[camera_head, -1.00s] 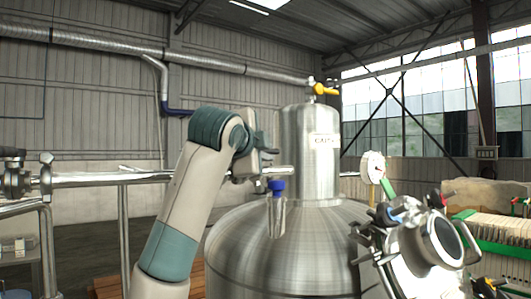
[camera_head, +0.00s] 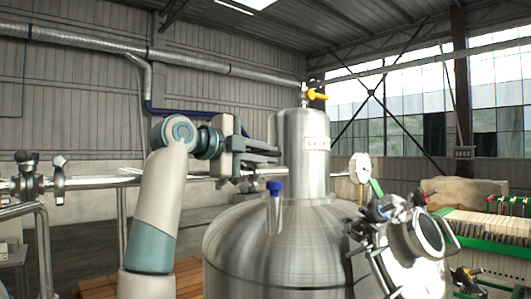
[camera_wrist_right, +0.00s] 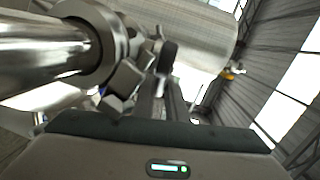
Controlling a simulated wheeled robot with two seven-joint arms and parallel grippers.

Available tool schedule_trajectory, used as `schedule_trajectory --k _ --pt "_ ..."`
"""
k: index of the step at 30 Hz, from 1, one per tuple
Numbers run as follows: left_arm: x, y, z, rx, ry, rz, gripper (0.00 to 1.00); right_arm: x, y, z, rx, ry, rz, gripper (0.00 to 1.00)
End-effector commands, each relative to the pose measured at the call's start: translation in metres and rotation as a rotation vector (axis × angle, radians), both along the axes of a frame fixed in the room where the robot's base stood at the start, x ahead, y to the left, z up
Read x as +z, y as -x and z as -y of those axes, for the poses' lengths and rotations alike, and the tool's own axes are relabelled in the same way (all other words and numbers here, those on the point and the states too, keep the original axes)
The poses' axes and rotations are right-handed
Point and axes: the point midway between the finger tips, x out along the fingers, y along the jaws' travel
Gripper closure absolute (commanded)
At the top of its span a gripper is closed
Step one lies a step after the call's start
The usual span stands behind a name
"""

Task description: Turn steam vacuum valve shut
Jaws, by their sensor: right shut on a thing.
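My right gripper (camera_head: 278,155) reaches over the horizontal steel pipe (camera_head: 95,181) beside the neck of the stirred tank (camera_head: 300,150). It is shut on a part of the valve on this pipe, which I take to be the steam vacuum valve's handle; the gripper hides most of it. In the right wrist view, the steel pipe (camera_wrist_right: 40,55) ends in a round flange with the blocky valve fittings (camera_wrist_right: 125,78) beside it. The dark fingers of the right gripper (camera_wrist_right: 163,95) are close against these fittings. My left gripper is not in view.
A blue-capped fitting (camera_head: 274,187) stands on the tank shoulder just below my gripper. A yellow-handled valve (camera_head: 317,95) tops the tank. A gauge (camera_head: 360,168) and a round steel port (camera_head: 428,235) stand to the right.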

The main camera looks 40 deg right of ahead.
Motion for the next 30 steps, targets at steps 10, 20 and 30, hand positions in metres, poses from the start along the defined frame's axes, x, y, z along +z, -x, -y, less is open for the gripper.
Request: schedule_trajectory --k 10,20,30 --pt "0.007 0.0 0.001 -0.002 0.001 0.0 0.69 -0.001 0.004 -0.006 -0.107 -0.003 -0.001 1.0" --pt "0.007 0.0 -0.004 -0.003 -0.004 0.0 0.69 -0.002 0.005 -0.006 -0.112 -0.003 -0.001 1.0" --pt "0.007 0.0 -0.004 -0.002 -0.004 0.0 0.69 -0.001 0.005 -0.006 -0.111 -0.003 0.0 0.8"
